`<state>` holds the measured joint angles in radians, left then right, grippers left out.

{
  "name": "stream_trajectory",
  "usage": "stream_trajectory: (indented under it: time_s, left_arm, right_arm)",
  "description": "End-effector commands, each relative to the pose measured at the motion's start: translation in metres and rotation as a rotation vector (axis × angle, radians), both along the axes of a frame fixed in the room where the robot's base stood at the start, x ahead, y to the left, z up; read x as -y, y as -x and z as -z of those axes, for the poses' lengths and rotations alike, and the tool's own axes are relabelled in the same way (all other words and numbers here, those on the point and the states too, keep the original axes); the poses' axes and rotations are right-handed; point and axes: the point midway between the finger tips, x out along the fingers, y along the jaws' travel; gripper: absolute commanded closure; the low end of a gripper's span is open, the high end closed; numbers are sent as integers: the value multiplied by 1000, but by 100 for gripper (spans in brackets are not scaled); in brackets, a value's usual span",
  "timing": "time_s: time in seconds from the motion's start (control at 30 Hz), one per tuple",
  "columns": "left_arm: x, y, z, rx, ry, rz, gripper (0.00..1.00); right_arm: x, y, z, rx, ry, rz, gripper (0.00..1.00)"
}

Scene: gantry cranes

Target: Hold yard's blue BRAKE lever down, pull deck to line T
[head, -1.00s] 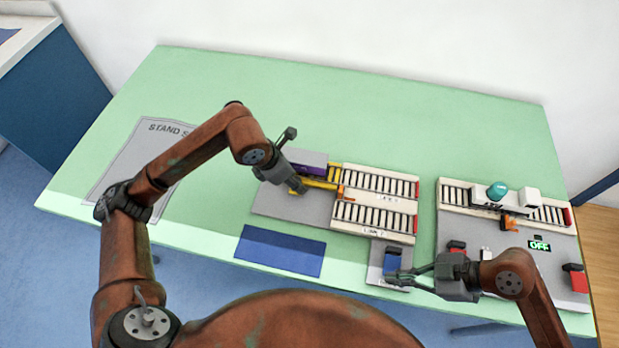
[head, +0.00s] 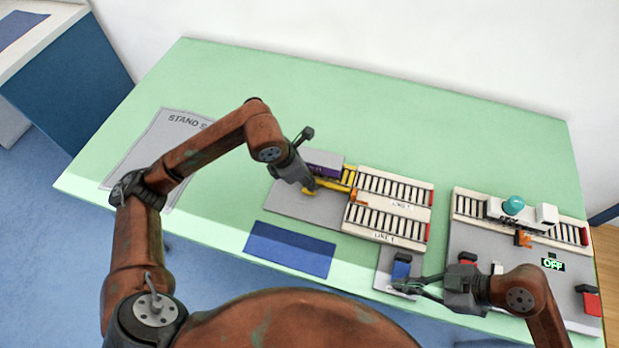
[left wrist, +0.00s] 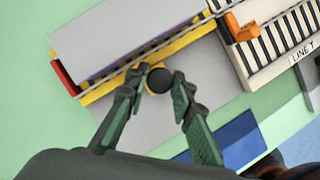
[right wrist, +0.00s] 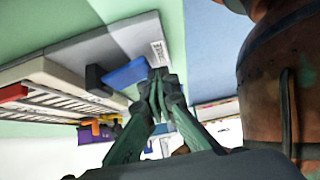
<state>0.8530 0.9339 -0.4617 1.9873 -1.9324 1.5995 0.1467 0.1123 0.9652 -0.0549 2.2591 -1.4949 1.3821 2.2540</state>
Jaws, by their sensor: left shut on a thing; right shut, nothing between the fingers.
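My left gripper (head: 308,190) is shut on the deck's round black knob (left wrist: 159,80). The blue brake lever (head: 401,270) stands on a grey plate (head: 385,280). My right gripper (head: 402,287) is shut and empty at the lever; contact is unclear.
An orange piece (head: 358,196) sits at the lines' left end. A blue mat (head: 290,250) lies in front of the deck's base. The table's back is clear.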

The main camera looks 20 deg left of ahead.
Motion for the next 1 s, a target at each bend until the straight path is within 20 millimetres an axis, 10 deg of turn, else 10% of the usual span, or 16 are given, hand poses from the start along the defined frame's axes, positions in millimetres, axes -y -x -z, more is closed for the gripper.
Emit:
stream_trajectory:
  time_s: [0.43, 0.87, 0.9, 1.0]
  left_arm:
    - [-1, 98, 0, -1, -2, 3, 100]
    - [0, 114, 0, -6, 0, 4, 100]
    - [0, 115, 1, -6, -1, 4, 76]
    - [0, 114, 0, -6, 0, 4, 70]
  right_arm:
    - [0, 0, 0, 0, 1, 0, 100]
    - [0, 0, 0, 1, 1, 1, 100]
    - [0, 0, 0, 1, 1, 1, 100]
    - [0, 0, 0, 1, 1, 1, 100]
